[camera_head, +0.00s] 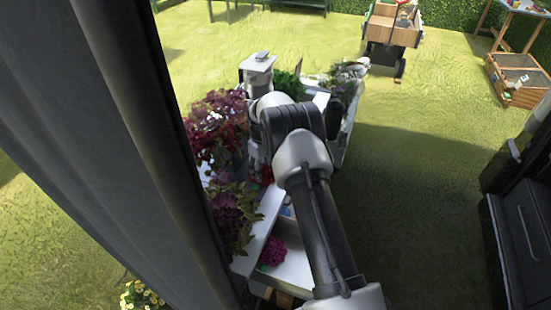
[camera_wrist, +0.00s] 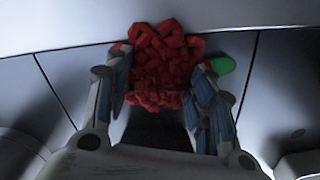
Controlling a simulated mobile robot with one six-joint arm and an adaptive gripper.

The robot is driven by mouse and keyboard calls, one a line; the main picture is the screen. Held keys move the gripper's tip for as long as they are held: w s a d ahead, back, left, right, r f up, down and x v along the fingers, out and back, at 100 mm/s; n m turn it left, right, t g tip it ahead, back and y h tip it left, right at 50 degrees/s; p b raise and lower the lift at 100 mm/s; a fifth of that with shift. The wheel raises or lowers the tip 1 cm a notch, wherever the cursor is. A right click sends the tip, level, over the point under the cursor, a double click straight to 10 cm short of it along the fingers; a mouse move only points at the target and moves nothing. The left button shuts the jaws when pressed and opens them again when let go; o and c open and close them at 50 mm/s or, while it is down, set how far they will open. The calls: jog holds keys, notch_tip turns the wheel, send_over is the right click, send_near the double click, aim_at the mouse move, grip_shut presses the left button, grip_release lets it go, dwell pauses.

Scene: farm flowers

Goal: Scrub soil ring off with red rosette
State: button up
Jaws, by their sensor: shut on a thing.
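The red rosette (camera_wrist: 163,62), a bunched red form of looped petals or ribbon, is between the two fingers of my gripper (camera_wrist: 166,80) in the wrist view. My gripper is shut on it, and the rosette's front edge lies against or just before a pale, smooth surface (camera_wrist: 60,22). I cannot tell whether they touch. In the head view a bit of red (camera_head: 266,174) shows beside my wrist, and my arm hides most of the gripper. No soil ring can be made out in either view.
Dark red and purple leafy plants (camera_head: 216,125) crowd the left of a white stand (camera_head: 262,232). A magenta flower (camera_head: 272,251) sits on its lower shelf. A wooden cart (camera_head: 392,28) stands farther back. Grass to the right (camera_head: 420,150) is clear.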

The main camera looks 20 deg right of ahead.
jog(key=shift+w+d+f+b, duration=0.2)
jog(key=shift+w+d+b, duration=0.15)
jog(key=shift+d, duration=0.15)
jog(key=shift+w+d+f+b, duration=0.2)
jog(key=shift+w+d, duration=0.15)
jog(key=shift+d, duration=0.15)
jog(key=shift+w+d+r+b, duration=0.1)
jog(key=shift+w+d+b, duration=0.25)
jog(key=shift+w+d, duration=0.25)
jog(key=shift+w+a+r+p, duration=0.1)
jog(key=shift+r+p, duration=1.8)
jog(key=shift+r, duration=1.35)
notch_tip(320, 180, up, 3)
jog(key=shift+p, duration=1.15)
jog(key=shift+f, duration=0.15)
